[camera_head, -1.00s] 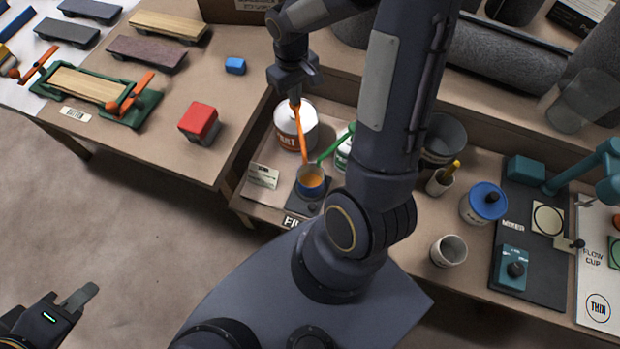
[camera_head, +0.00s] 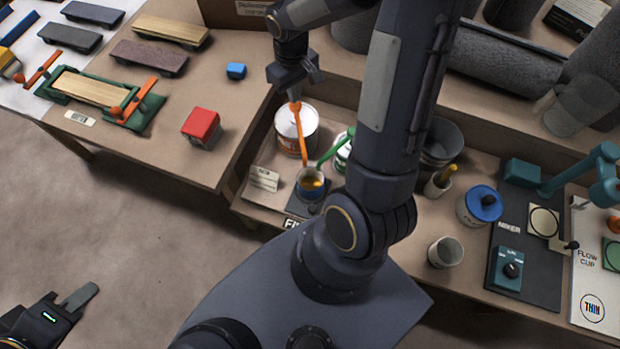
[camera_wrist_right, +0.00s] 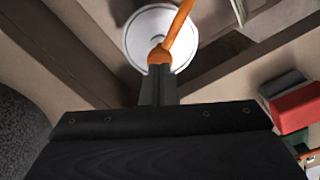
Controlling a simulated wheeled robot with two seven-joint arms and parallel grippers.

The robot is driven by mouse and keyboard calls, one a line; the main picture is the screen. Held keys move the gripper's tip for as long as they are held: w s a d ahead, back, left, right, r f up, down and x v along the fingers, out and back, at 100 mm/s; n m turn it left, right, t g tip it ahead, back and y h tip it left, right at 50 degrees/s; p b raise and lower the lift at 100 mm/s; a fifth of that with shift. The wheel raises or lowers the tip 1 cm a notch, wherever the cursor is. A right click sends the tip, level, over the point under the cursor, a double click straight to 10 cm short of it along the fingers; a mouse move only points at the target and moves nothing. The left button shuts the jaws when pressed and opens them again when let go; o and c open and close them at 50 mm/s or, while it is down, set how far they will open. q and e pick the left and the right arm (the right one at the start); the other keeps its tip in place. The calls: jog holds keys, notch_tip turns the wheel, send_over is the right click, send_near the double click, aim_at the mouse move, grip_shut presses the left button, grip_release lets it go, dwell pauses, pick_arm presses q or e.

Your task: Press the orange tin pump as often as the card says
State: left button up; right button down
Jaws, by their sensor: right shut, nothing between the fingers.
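The orange tin pump (camera_head: 301,135) stands on a white tin (camera_head: 285,128), its long spout reaching down toward a blue cup (camera_head: 311,190). Some orange shows inside the cup. My right gripper (camera_head: 294,97) is shut, with its fingertips right at the top of the orange pump head. In the right wrist view the shut fingers (camera_wrist_right: 158,85) meet the orange head (camera_wrist_right: 159,57) above the tin's pale lid (camera_wrist_right: 140,35); whether they press on it I cannot tell. A small card (camera_head: 265,179) stands left of the cup, its writing too small to read. My left gripper (camera_head: 72,305) is far off at lower left; its opening is unclear.
A green pump spout (camera_head: 335,150) and its tin stand just right, partly behind my right arm. A blue-lidded can (camera_head: 483,205) and mixer (camera_head: 509,268) are at right.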

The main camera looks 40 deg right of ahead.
jog(key=shift+f, duration=0.15)
jog(key=shift+f+b, duration=1.2)
jog(key=shift+f, duration=0.15)
jog(key=shift+r, duration=0.1)
jog(key=shift+r+p, duration=1.2)
jog(key=shift+r, duration=0.2)
jog(key=shift+f, duration=0.15)
jog(key=shift+f+b, duration=1.15)
jog(key=shift+f, duration=0.15)
jog(key=shift+r+p, duration=1.15)
jog(key=shift+r, duration=0.3)
